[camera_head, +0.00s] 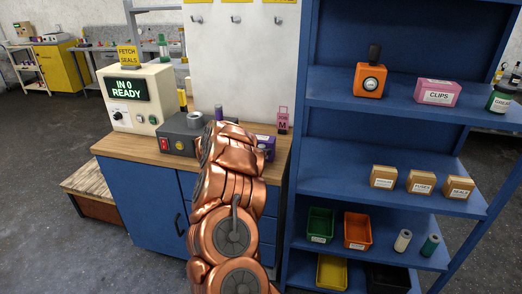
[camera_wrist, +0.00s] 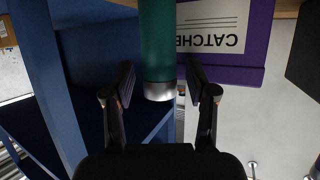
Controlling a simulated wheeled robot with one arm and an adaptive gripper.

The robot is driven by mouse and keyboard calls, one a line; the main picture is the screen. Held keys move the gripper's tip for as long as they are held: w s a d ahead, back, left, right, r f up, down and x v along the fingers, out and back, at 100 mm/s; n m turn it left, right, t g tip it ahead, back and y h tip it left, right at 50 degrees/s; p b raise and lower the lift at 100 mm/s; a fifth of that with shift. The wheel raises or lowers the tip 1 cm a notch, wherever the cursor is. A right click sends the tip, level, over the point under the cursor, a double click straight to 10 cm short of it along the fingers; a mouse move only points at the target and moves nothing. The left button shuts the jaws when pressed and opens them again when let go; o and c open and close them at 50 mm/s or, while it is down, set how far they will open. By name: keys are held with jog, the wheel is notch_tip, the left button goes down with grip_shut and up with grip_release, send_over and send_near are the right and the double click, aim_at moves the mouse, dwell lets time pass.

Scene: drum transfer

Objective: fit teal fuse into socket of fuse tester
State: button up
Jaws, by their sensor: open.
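A teal cylinder with a silver end cap, which looks like the teal fuse (camera_wrist: 158,50), stands between the fingers of my gripper (camera_wrist: 160,88) in the wrist view. The fingers are open, with a small gap on each side of it. In the head view my copper arm hides the gripper and this cylinder. A grey box (camera_head: 176,140) with a red switch and a grey ring on top sits on the bench, left of my arm. A cream unit (camera_head: 138,98) reading "IN 0 READY" stands behind it. I cannot tell for certain which is the fuse tester.
A purple "CATCHES" box (camera_wrist: 225,35) is close behind the cylinder; it also shows right of my arm (camera_head: 266,142). A pink "M" item (camera_head: 283,120) stands farther right. Blue shelves (camera_head: 345,115) hold boxes, bins, a white cylinder and another teal cylinder (camera_head: 430,246).

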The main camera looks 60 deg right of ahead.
jog(key=shift+r, duration=0.15)
jog(key=b+v, duration=0.3)
jog(key=v, duration=0.9)
jog(key=shift+w+r, duration=0.1)
